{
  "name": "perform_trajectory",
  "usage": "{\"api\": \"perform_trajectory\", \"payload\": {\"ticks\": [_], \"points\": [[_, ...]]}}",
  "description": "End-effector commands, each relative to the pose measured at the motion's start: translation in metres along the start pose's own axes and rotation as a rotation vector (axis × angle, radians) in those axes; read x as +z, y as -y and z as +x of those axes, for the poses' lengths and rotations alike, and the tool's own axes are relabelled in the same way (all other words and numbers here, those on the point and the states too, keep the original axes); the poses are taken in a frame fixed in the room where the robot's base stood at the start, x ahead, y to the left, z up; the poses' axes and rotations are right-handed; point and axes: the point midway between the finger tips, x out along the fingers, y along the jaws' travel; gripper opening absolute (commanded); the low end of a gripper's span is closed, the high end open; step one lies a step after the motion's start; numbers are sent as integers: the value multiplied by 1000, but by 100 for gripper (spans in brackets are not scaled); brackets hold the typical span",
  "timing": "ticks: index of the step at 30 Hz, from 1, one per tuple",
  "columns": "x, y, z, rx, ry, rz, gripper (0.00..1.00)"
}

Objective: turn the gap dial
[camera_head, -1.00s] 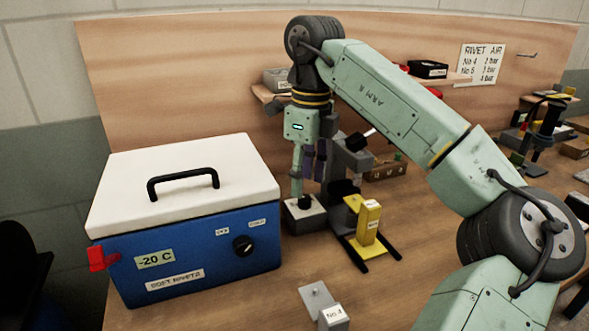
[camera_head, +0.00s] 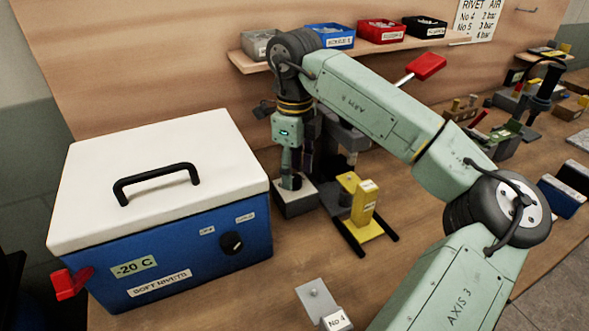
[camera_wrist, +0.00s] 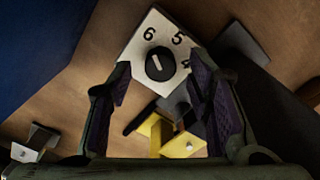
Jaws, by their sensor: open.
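The gap dial is a round black knob with a white pointer line, on a pale plate marked 6, 5 and 4. In the wrist view the knob (camera_wrist: 159,64) lies between and beyond my two fingertips, its pointer slightly slanted. In the head view the dial's block (camera_head: 296,203) stands right of the blue cooler, with the knob partly hidden by my arm. My gripper (camera_head: 300,162) points down above it. In the wrist view my gripper (camera_wrist: 160,72) is open, with the fingers on either side of the knob. Contact cannot be told.
A blue cooler with a white lid (camera_head: 160,170) stands close on the left. A yellow stand (camera_head: 362,205) with black feet is just right of the dial. A metal plate with a No 4 block (camera_head: 337,319) lies in front. A shelf with bins (camera_head: 381,32) is behind.

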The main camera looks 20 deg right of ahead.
Motion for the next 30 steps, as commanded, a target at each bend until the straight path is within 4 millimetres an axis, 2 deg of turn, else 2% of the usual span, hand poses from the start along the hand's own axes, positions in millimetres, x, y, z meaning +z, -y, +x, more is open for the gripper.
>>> {"api": "perform_trajectory", "payload": {"ticks": [6,14,30], "points": [[0,0,15,0,0,-1,46],[0,0,16,0,1,-1,46],[0,0,16,0,1,-1,10]]}}
